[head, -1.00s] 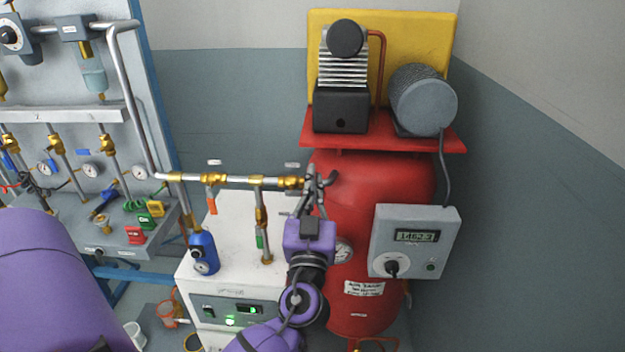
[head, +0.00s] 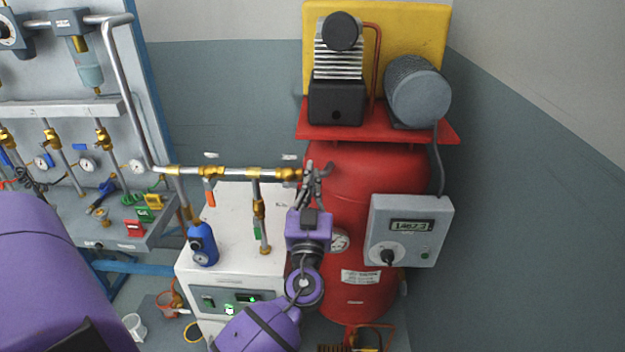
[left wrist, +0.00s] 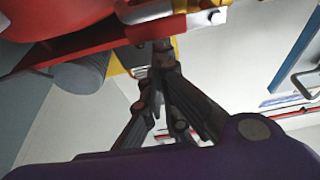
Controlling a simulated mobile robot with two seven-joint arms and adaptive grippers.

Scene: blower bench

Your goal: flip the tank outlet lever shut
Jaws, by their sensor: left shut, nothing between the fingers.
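The red air tank (head: 375,190) stands right of centre in the head view. Its outlet pipe (head: 235,174) runs left from it through brass fittings. My left gripper (head: 314,172) is shut and empty at the tank end of this pipe, beside the last brass fitting (head: 288,174). The outlet lever cannot be made out clearly in the head view; the fingers cover that spot. In the left wrist view the shut fingers (left wrist: 160,55) point up towards a silver bar with a nut (left wrist: 178,24), close to the red tank (left wrist: 50,18). I cannot tell whether they touch. My right gripper is out of view.
A grey control box (head: 408,230) hangs on the tank's right front. A gauge panel (head: 60,130) is at left. The compressor motor (head: 417,92) sits above the tank.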

